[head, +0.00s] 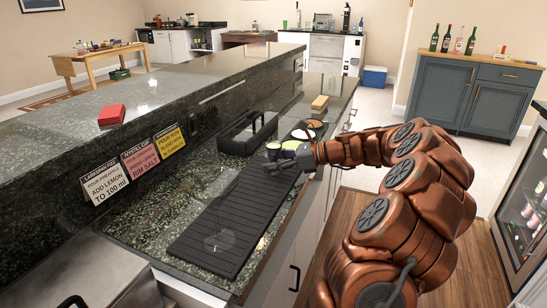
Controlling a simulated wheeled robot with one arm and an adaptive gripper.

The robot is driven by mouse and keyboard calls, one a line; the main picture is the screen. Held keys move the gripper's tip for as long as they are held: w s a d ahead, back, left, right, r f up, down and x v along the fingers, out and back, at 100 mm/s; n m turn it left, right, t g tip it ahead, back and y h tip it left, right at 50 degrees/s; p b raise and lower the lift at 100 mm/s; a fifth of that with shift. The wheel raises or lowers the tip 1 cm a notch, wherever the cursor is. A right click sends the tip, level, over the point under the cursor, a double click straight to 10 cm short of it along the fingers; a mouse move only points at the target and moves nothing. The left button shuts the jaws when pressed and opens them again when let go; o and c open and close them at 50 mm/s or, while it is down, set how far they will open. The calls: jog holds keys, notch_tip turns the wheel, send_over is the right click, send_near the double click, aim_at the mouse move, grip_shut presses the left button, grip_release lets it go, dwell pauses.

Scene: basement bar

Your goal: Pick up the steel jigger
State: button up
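My copper-coloured arm reaches in from the right, and my gripper (275,168) is low over the far part of the black ribbed bar mat (215,232). The gripper is dark and small in this view, so I cannot tell whether its fingers are open or shut, or whether they hold anything. I cannot make out the steel jigger clearly. Small round containers (273,149) with pale and yellow tops stand just beyond the gripper, partly hidden by it and the wrist. Faint clear glassware (220,240) stands on the near part of the mat.
A black caddy with a handle (233,137) stands left of the containers. Three recipe cards, white (104,184), pink (140,159) and yellow (169,143), lean along the raised ledge. A red box (111,115) sits on the upper counter. A sponge-like block (320,103) lies farther back.

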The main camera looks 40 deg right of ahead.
aim_at(275, 150)
grip_shut()
dwell(0.4)
jog(key=shift+r, duration=0.55)
notch_tip(275, 150, up, 3)
jog(key=shift+s+d+f, duration=0.15)
jog(key=shift+f, duration=0.05)
jog(key=s+d+r, duration=0.1)
jog(key=s, duration=1.4)
jog(key=shift+s+d+r, duration=0.15)
jog(key=shift+s, duration=0.2)
